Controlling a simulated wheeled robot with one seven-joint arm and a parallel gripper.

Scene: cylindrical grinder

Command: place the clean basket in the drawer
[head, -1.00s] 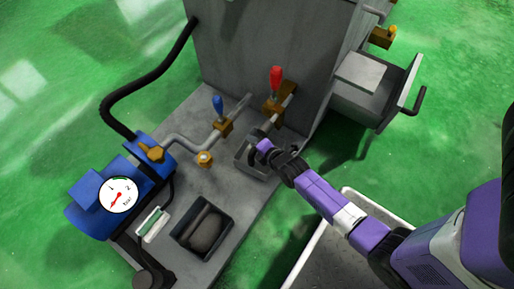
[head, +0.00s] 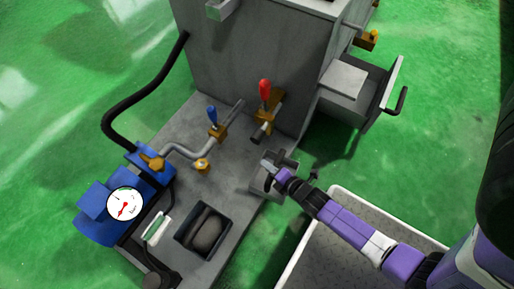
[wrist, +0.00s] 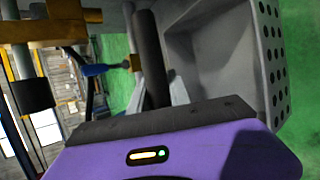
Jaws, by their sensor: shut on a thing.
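The clean basket (head: 262,184) is a small grey box in the head view, at the right edge of the machine's grey base. My gripper (head: 279,173) is shut on it, and the fingers partly cover it. In the wrist view the basket (wrist: 225,58) shows a grey hollow and a wall with several round holes, just beyond my gripper. The drawer (head: 386,90) is grey, pulled out on the machine's right side, with a dark handle (head: 402,99). It is up and to the right of my gripper, apart from it. Most of its inside is hard to see.
A red lever (head: 265,92) and a blue lever (head: 212,116) stand on the base, left of my gripper. A dark tray (head: 181,237) and a blue unit with a gauge (head: 125,204) are at lower left. A pale-rimmed bin (head: 291,262) lies below my arm. Green floor is clear right of the drawer.

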